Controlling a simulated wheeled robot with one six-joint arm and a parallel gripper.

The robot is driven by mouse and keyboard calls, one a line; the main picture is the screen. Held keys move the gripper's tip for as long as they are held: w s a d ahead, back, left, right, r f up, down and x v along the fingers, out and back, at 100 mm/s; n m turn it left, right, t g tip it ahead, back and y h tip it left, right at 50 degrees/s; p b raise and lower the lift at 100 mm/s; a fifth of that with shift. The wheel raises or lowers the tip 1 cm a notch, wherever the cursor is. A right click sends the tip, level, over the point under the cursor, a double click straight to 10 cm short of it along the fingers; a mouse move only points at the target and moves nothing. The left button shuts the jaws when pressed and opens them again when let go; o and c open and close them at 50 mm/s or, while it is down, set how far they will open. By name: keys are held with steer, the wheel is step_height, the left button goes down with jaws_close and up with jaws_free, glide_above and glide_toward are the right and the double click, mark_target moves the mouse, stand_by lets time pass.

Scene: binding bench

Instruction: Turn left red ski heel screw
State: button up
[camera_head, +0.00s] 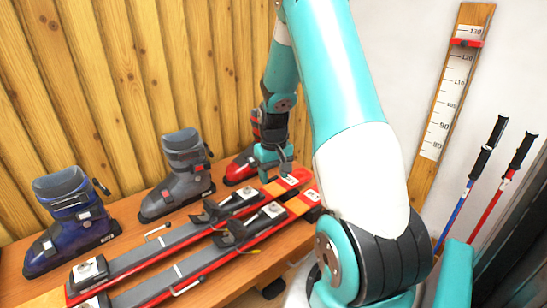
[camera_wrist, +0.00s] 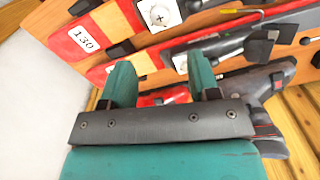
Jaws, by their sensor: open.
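Two red and grey skis lie side by side on the bench. The far, left one (camera_head: 165,250) and the near, right one (camera_head: 190,272) both carry bindings. White plates with screws show at both ends of the bindings. The left ski's plates include one at the lower left (camera_head: 90,270) and one toward the red end (camera_head: 248,193). I cannot tell which is the heel. In the wrist view, a white plate with a cross screw (camera_wrist: 160,15) is on the "130" ski, and another plate (camera_wrist: 181,63) on the other ski. My gripper (camera_head: 275,172) is open and empty near the left ski's red end; teal fingers show in the wrist view (camera_wrist: 161,84).
A blue boot (camera_head: 68,215), a grey boot (camera_head: 182,170) and a partly hidden red boot (camera_head: 240,165) stand along the wooden wall behind the skis. A height scale (camera_head: 450,90) and two poles (camera_head: 480,165) are at the right. My arm covers the bench's right part.

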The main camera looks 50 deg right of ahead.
step_height(320, 180, up, 6)
steer(key=shift+r, duration=0.2)
stand_by(0.5)
steer(key=a+r+n+t+y, duration=0.1)
steer(key=a+r+n, duration=0.25)
steer(key=a, duration=0.85)
steer(key=a+r+n+y, duration=0.1)
steer(key=a+r+n, duration=0.3)
steer(key=a, duration=0.8)
steer(key=s+a+r+n+y, duration=0.1)
steer(key=s+a+r+n, duration=0.1)
steer(key=s+a, duration=0.5)
steer(key=s+a+r+n+g+y, duration=0.1)
steer(key=s+a+r+n, duration=0.1)
steer(key=s+a, duration=0.5)
steer(key=shift+s+a, duration=0.25)
steer(key=shift+s, duration=0.4)
